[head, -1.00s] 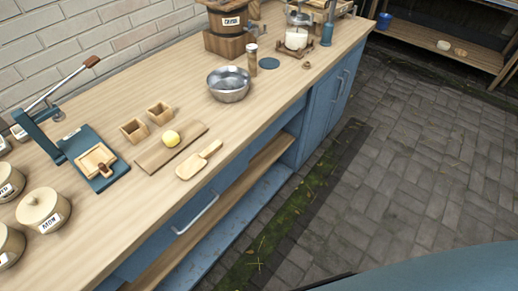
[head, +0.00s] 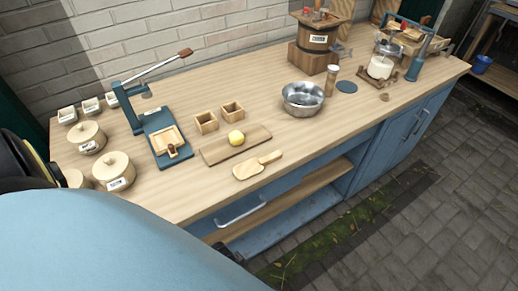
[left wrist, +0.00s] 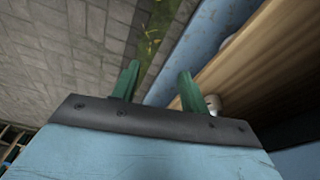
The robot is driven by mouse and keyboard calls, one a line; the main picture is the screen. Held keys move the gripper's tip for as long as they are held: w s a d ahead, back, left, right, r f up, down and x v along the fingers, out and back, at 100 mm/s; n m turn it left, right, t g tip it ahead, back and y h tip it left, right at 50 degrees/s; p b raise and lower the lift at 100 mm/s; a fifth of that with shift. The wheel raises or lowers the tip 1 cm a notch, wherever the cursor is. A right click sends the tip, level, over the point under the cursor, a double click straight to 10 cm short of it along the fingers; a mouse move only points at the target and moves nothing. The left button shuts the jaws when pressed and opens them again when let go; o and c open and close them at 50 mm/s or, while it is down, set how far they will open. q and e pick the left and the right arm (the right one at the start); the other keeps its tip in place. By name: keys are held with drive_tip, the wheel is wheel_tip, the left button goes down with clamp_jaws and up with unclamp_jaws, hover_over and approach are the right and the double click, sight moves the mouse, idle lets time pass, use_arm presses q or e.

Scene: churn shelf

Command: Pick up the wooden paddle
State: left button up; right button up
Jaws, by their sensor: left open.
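The wooden paddle (head: 257,166) lies flat near the front edge of the worktop in the head view, its handle pointing right. It is just in front of a wooden board (head: 217,153) that bears a yellow ball (head: 236,138). Nothing holds the paddle. My left gripper (left wrist: 158,72) shows in the left wrist view with its two green fingers apart and nothing between them. It points at the paving and the cabinet's lower shelf; the paddle is not in that view. My right gripper is not in view.
The wooden worktop (head: 290,150) has a metal bowl (head: 303,98) right of the paddle, two small wooden boxes behind the board, and a blue press (head: 165,138) at left. Lidded pots stand farther left. A drawer handle (head: 241,212) juts out below the edge.

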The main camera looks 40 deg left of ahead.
use_arm(q)
drive_tip(key=w+d+r+m+h+p, duration=0.1)
drive_tip(key=w+d+r, duration=0.25)
drive_tip(key=r, duration=0.75)
drive_tip(key=w+d+r+m+p, duration=0.15)
drive_tip(key=w+r, duration=0.25)
drive_tip(key=r, duration=0.6)
drive_tip(key=w+d+r+m+h, duration=0.1)
drive_tip(key=w+d+r, duration=0.25)
drive_tip(key=r, duration=0.75)
drive_tip(key=w+a+r+g+y, duration=0.1)
drive_tip(key=w+a+r, duration=0.4)
drive_tip(key=w+a, duration=0.2)
drive_tip(key=w+a+r+g+y, duration=0.1)
drive_tip(key=w+a+r, duration=0.3)
drive_tip(key=w+a, duration=0.4)
hover_over(269, 157)
drive_tip(key=shift+n, duration=0.45)
wheel_tip(269, 157, down, 7)
drive_tip(key=shift+s+a+f+b, duration=0.1)
drive_tip(key=shift+a+b, duration=0.05)
drive_tip(key=shift+b, duration=0.25)
drive_tip(key=shift+d+f, duration=0.2)
drive_tip(key=shift+f, duration=2.45)
drive_tip(key=shift+c, duration=0.5)
clamp_jaws()
